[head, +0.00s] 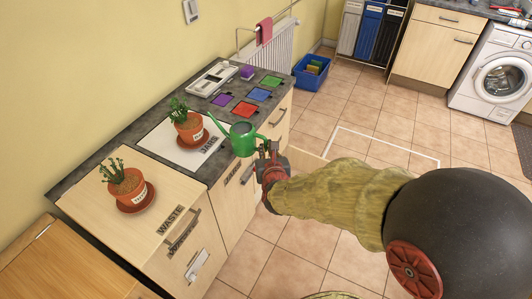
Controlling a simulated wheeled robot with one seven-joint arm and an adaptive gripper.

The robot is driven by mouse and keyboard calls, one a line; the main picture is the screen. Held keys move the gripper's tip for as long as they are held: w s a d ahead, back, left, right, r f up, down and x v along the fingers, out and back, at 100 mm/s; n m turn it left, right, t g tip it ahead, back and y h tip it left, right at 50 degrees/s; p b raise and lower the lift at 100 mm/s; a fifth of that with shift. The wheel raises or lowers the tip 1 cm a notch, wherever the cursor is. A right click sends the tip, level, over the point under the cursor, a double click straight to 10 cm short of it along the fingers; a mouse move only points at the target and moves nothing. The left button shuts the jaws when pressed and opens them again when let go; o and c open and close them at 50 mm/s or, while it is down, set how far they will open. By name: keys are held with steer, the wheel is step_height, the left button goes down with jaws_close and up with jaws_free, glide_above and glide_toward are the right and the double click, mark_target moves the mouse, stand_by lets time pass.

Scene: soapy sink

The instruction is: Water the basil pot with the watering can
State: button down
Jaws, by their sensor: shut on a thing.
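The green watering can (243,139) is in the head view at the counter's front edge, its spout pointing up and left toward the farther pot. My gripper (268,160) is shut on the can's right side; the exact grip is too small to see. Two terracotta pots with white labels stand on saucers. The farther pot (190,134) holds a leafy green plant and stands left of the spout, apart from it. The nearer pot (127,194) holds a plant with upright, sparser stems. The labels are too small to read, so I cannot tell which is basil.
The farther pot stands on a white mat (163,142) marked JARS. The nearer pot is on a pale wooden surface (165,208) marked WASTE. Coloured squares, a purple block (247,72) and a grey tray (213,78) lie farther back. Tiled floor is open at right.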

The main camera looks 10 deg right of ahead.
mark_target(248, 135)
steer(key=shift+s+a+r+n+y, duration=0.2)
steer(key=shift+s+a+n+y, duration=0.05)
steer(key=shift+s+n+y, duration=0.05)
steer(key=shift+w+a+f, duration=0.25)
steer(key=shift+w+a, duration=0.4)
steer(key=shift+a, duration=0.25)
steer(key=shift+w+a+f, duration=0.25)
steer(key=shift+w+a, duration=0.4)
steer(key=shift+a, duration=0.3)
steer(key=shift+w+a+f, duration=0.25)
steer(key=shift+w+a, duration=0.4)
steer(key=shift+a, duration=0.25)
step_height(248, 135, up, 2)
steer(key=p, duration=0.4)
steer(key=shift+r+n+g+p, duration=0.2)
steer(key=shift+n+g+p, duration=0.1)
steer(key=shift+g, duration=0.1)
steer(key=r+p, duration=0.1)
steer(key=p, duration=0.2)
steer(key=r+h+p, duration=0.1)
steer(key=p, duration=0.3)
steer(key=r+n+g+p, duration=0.1)
steer(key=p, duration=0.2)
steer(key=shift+s+d+r, duration=0.15)
steer(key=shift+d, duration=0.1)
